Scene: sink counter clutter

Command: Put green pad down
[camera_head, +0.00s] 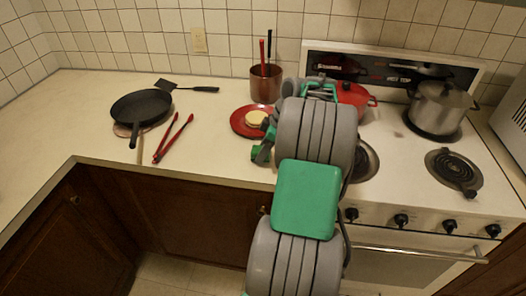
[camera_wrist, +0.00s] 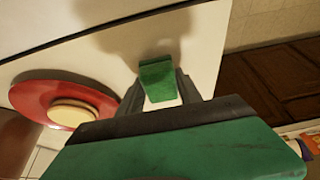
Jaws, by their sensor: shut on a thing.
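The green pad (camera_wrist: 157,72) is a small green block with a white underside or edge, seen in the wrist view. My gripper (camera_wrist: 160,88) is shut on it, with a dark finger on each side. The pad is over the pale counter (camera_wrist: 95,45), and a shadow lies on the counter beyond it. I cannot tell how far the pad is above the surface. In the head view my arm hides most of the gripper, and I cannot make out the pad for certain among my own green parts.
A red plate (camera_head: 240,123) with a round yellowish item (camera_head: 256,117) is close to my gripper. A red pot (camera_head: 351,96) is on the stove behind my arm. Red tongs (camera_head: 172,140), a black pan (camera_head: 140,107) and a spatula (camera_head: 190,88) lie left. Counter between tongs and plate is clear.

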